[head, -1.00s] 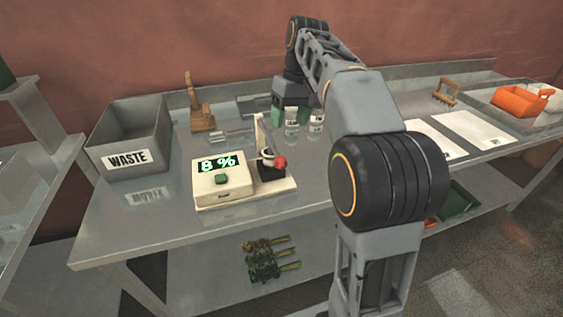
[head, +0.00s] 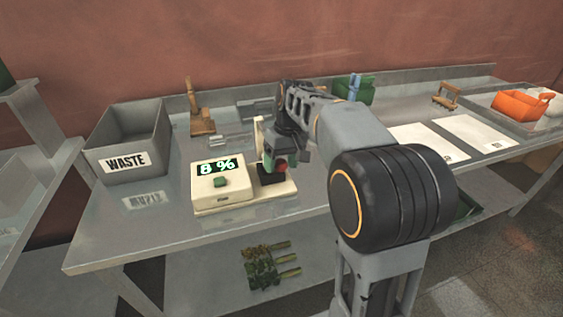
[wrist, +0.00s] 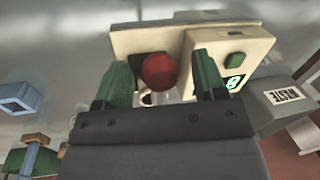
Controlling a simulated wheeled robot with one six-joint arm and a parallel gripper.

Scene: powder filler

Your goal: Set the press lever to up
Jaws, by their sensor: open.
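The powder filler (head: 222,188) is a cream box on a base, with a display reading 8% and a green button. The press lever's red knob (wrist: 159,70) shows in the wrist view, between the two green fingers of my open gripper (wrist: 161,64). A gap shows on the right of the knob; on the left it is close to the finger, and I cannot tell whether they touch. In the head view my gripper (head: 280,160) is at the press, and its fingers mostly hide the knob. The lever arm is hidden, so its angle cannot be told.
A grey WASTE bin (head: 128,140) stands left of the filler. A wooden stand (head: 201,122) is behind it. White sheets (head: 428,143) and a tray with an orange container (head: 520,102) lie to the right. The bench front is clear.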

